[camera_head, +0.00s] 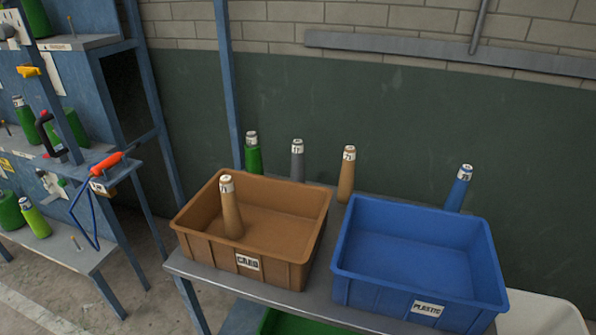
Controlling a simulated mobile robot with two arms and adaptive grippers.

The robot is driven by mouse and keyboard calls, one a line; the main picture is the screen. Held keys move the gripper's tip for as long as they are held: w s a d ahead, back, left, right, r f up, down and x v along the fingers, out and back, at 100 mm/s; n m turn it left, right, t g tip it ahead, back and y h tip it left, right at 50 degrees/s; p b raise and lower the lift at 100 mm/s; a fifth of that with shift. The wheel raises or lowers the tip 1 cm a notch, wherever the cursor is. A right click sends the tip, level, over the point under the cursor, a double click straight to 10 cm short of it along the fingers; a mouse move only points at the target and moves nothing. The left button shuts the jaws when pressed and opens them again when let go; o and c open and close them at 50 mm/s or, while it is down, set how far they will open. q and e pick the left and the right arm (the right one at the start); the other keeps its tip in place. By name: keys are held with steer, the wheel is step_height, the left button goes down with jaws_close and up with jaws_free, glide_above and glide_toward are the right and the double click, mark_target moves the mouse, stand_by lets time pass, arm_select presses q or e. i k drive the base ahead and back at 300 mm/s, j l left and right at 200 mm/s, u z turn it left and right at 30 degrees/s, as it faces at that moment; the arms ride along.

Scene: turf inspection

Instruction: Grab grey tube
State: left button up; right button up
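The grey tube (297,161) stands upright on the table behind the brown bin, with a white label near its top. Its lower end is hidden by the bin's back wall. A green tube (253,154) stands just left of it and a tan tube (346,174) just right of it. Neither of my grippers shows in the head view.
The brown bin (216,250) labelled "CARD" holds another tan tube (231,208). The blue bin (385,290) labelled "PLASTIC" looks empty, with a blue tube (459,188) behind it. Both stand on a grey table (245,287). A blue rack (115,55) stands at left.

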mark_target(297, 169)
steer(key=i+u, duration=0.2)
steer(key=u, duration=0.3)
steer(key=i+u, duration=0.2)
steer(key=u, duration=0.3)
